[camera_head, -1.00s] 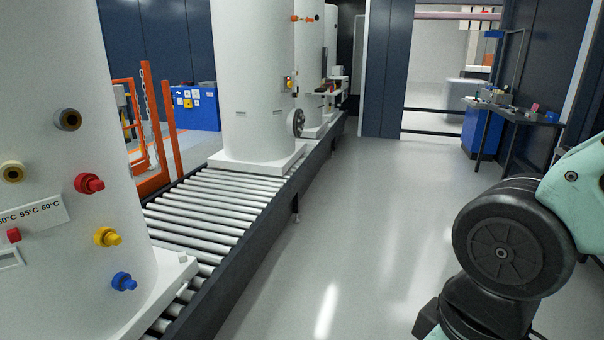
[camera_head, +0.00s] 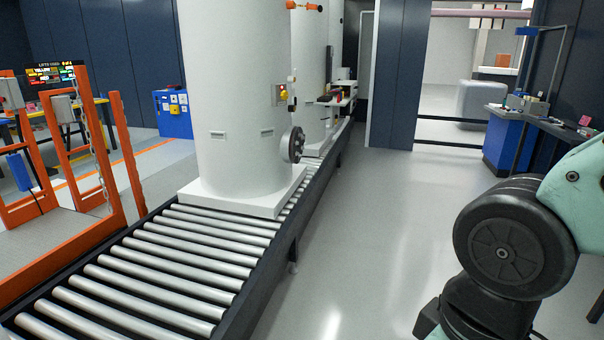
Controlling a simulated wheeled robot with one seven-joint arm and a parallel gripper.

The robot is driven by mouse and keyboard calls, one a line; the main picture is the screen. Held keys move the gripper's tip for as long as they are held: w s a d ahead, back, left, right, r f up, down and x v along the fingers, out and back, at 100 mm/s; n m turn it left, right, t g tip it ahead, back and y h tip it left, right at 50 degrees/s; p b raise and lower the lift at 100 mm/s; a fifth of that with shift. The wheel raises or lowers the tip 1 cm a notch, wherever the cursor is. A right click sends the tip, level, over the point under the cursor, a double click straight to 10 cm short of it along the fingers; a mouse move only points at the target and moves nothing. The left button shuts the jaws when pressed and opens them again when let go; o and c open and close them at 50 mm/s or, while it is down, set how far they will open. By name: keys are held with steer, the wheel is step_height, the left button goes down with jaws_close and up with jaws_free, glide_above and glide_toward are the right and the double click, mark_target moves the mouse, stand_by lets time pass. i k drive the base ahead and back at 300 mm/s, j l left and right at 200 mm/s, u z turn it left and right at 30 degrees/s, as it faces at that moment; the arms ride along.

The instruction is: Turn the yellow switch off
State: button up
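A small yellow knob or switch (camera_head: 283,95) sits on a small plate on the right side of the white tank (camera_head: 235,110). It is too small to tell which way it is set. The tank stands upright on a white square base on the roller conveyor (camera_head: 150,262). A dark round flange (camera_head: 293,145) sticks out low on the tank's right side. My arm shows at the lower right, well apart from the tank. My gripper is out of view.
Orange frames (camera_head: 75,170) with chains stand left of the conveyor, with a lit sign (camera_head: 57,74) behind. A blue box (camera_head: 173,113) is at the back left. The grey floor (camera_head: 375,230) right of the conveyor is clear. A blue cabinet (camera_head: 503,143) stands at the back right.

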mark_target(284, 96)
steer(key=i+u, duration=0.15)
steer(key=i, duration=0.4)
steer(key=i+l+u, duration=0.15)
steer(key=i, duration=0.35)
steer(key=i+l+u, duration=0.15)
steer(key=i, duration=0.35)
